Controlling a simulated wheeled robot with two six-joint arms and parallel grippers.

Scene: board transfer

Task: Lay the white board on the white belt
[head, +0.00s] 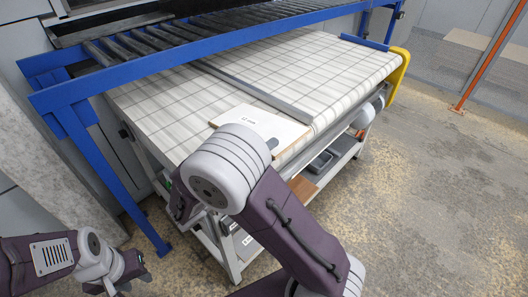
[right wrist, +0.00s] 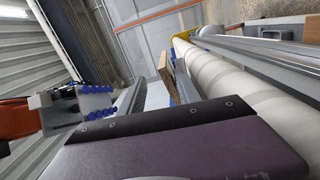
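The white belt (head: 300,62), marked with a dark grid, covers the long table in the head view.
A blue-framed roller conveyor (head: 190,45) runs behind and above the belt. A grey rail (head: 250,90) lies along the belt behind the board. A lower shelf holds a dark bin (head: 320,162). Open floor (head: 430,190) lies to the right.

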